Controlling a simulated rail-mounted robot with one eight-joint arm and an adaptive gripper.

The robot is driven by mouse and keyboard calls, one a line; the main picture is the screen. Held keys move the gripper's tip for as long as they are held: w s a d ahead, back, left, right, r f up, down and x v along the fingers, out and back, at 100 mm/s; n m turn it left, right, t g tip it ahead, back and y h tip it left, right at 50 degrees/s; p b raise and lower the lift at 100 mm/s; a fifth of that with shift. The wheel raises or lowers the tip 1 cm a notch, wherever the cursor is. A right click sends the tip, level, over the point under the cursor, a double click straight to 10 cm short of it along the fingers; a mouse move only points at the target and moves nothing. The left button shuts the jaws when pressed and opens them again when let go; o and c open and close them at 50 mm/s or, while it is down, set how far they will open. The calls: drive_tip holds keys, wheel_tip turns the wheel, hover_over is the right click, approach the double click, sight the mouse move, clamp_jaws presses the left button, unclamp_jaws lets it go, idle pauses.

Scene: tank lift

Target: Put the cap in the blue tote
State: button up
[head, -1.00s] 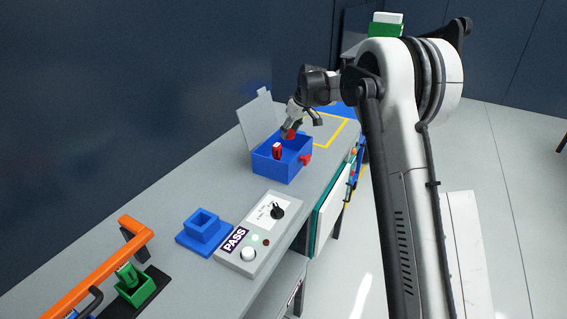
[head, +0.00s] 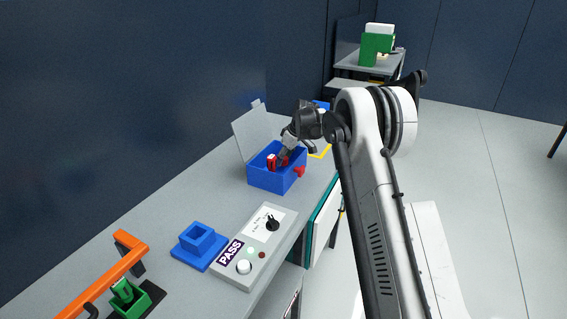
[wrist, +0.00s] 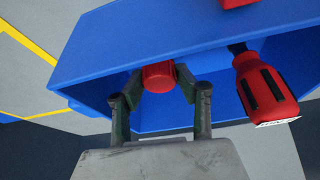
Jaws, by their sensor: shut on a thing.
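The blue tote (head: 272,181) stands on the grey bench with its lid (head: 252,136) open; its wall fills much of the wrist view (wrist: 190,45). My gripper (head: 284,159) points down into the tote's opening. In the wrist view my gripper (wrist: 158,84) is shut on a red cylindrical cap (wrist: 158,77), which is within the opening, near the wall. Whether the cap touches the tote floor cannot be told. A red-and-black handled object (wrist: 265,88) is in the tote beside the cap; it also shows in the head view (head: 271,161).
A red latch (head: 300,171) juts from the tote's side. Nearer on the bench are a grey control box (head: 256,248) marked PASS, a blue block (head: 197,245), a green holder (head: 129,300) and an orange bar (head: 105,277). Open floor lies to the right.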

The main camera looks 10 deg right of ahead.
drive_tip(key=shift+f, duration=1.05)
drive_tip(key=shift+f, duration=0.2)
drive_tip(key=o, duration=0.8)
drive_tip(key=shift+r, duration=0.15)
